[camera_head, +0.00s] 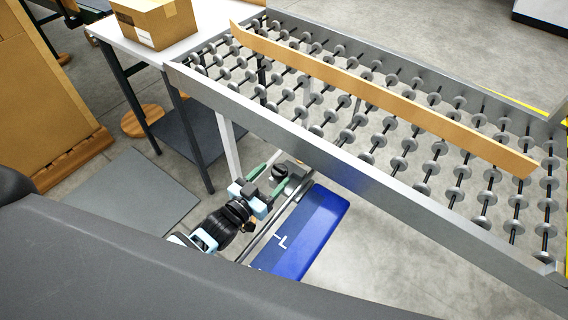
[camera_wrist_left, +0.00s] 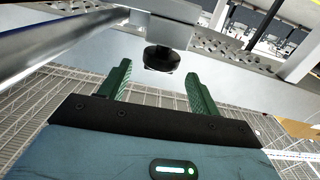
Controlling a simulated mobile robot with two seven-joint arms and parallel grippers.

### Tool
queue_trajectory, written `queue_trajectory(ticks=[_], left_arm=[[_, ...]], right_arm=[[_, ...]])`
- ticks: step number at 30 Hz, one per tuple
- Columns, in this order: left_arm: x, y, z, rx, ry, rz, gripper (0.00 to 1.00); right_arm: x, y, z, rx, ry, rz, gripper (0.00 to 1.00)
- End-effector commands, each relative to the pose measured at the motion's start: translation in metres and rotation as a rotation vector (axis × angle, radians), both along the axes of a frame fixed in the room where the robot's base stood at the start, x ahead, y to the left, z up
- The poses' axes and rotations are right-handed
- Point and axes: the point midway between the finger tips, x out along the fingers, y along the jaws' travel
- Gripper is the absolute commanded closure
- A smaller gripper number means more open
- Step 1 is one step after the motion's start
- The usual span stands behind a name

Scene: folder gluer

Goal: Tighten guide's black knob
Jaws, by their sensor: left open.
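The black knob (camera_wrist_left: 161,58) is a round dark disc under a grey metal block (camera_wrist_left: 168,12) in the left wrist view. In the head view, a dark round knob (camera_head: 280,170) shows on a grey bracket below the conveyor's near rail. My left gripper (camera_wrist_left: 158,84) is open, with its two green fingers on either side of the knob in the picture. The knob appears just beyond the fingertips, with gaps at both sides. The same gripper (camera_head: 267,182) shows beside the knob in the head view. My right gripper is not in view.
A metal rod (camera_wrist_left: 50,45) runs close to my left gripper. The roller conveyor's rail (camera_head: 300,138) lies above it, with a long tan guide board (camera_head: 385,98) across the wheels. A blue panel (camera_head: 305,232) is below. A table with a cardboard box (camera_head: 160,22) stands upper left.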

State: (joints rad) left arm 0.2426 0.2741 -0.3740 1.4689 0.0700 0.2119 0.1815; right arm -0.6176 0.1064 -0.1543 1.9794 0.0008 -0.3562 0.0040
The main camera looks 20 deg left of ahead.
Motion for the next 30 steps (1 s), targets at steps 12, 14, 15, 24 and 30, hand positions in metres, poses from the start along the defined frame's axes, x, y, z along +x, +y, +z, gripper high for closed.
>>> queue_trajectory(ticks=[12, 14, 15, 24, 30], left_arm=[[0.049, -0.020, 0.000, -0.001, 0.000, 0.000, 0.37], [0.051, -0.021, 0.000, -0.001, 0.000, 0.000, 0.37], [0.052, -0.021, 0.000, -0.001, 0.000, 0.000, 0.37], [0.053, -0.022, 0.001, -0.001, 0.000, -0.001, 0.40], [0.053, -0.021, 0.000, 0.000, 0.000, 0.000, 0.66]], right_arm=[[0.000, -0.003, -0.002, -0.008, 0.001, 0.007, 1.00], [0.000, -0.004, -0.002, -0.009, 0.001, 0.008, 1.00], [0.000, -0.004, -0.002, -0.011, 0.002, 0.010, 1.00], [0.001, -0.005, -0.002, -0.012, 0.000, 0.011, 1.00], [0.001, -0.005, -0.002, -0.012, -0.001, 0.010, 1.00]])
